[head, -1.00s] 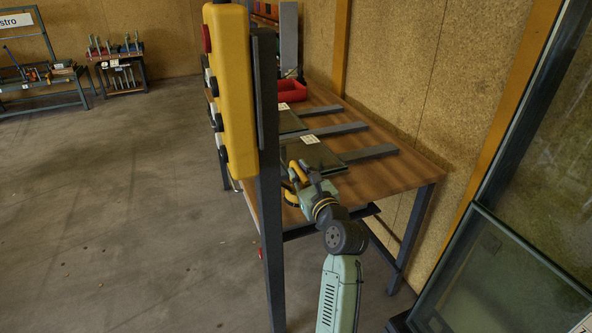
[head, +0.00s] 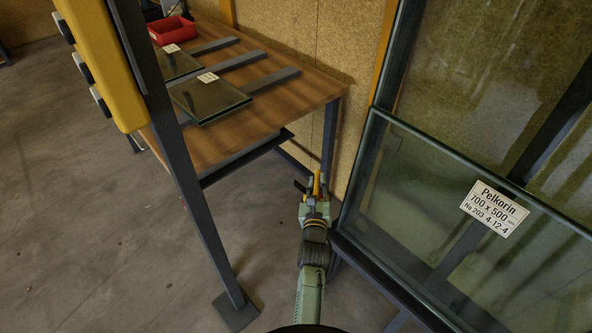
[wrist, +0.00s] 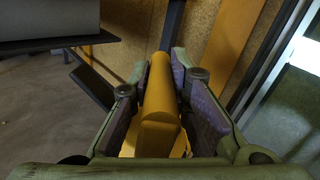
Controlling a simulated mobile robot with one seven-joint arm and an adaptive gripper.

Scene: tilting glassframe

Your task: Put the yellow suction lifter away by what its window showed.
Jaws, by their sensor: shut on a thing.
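In the head view only a small yellow part of the lifter shows at the fingertips. Its window and suction cups are hidden.
The wooden table (head: 305,90) carries two glass panes with labels (head: 207,105) and a red bin (head: 171,29). A dark post with a yellow box (head: 100,60) stands in front. The glass frame (head: 400,170) bears a "Pelkorin 700 x 500" label (head: 494,208). Floor at left is clear.

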